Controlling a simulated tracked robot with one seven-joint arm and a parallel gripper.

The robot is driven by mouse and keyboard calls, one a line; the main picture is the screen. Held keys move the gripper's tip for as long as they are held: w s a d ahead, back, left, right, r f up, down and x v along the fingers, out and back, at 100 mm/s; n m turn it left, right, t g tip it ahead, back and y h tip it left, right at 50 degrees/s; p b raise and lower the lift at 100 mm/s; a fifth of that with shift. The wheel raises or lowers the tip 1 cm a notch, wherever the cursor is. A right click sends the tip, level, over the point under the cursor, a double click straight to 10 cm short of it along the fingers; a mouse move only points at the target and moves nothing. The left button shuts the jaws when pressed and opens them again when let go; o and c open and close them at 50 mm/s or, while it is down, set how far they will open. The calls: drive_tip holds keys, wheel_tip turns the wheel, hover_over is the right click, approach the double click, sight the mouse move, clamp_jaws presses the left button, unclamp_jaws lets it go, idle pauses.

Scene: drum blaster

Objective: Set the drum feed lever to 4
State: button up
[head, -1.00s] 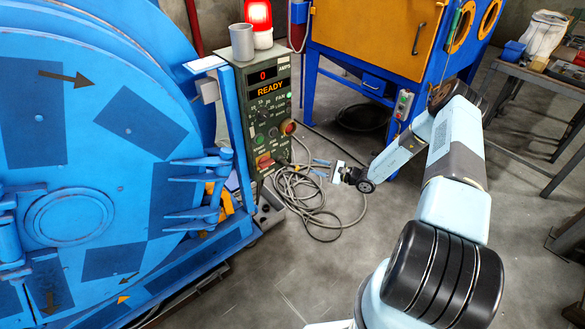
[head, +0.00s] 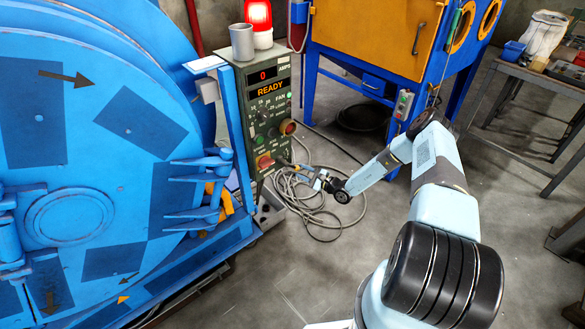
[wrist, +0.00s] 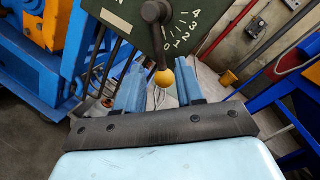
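The drum feed lever (wrist: 157,38) shows in the wrist view as a dark arm on a green panel, ending in a yellow ball knob (wrist: 165,78). It points down in the picture, close to the 0 end of a white scale running from 0 to 4 (wrist: 182,27). My gripper (wrist: 160,82) is open, its two blue fingers apart on either side of the knob in the picture. I cannot tell whether either finger touches it. In the head view my gripper (head: 306,172) is at the lower right of the green control box (head: 262,115); the lever is not clear there.
The box display (head: 270,90) reads READY, under a lit red beacon (head: 258,14) and a grey cup (head: 242,42). The blue drum (head: 70,220) stands at left. Loose cable (head: 315,222) lies on the floor. A blue and orange cabinet (head: 370,40) stands behind.

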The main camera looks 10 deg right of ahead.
sight(294, 167)
drive_tip(key=shift+x, duration=3)
drive_tip(key=shift+c, duration=0.3)
clamp_jaws()
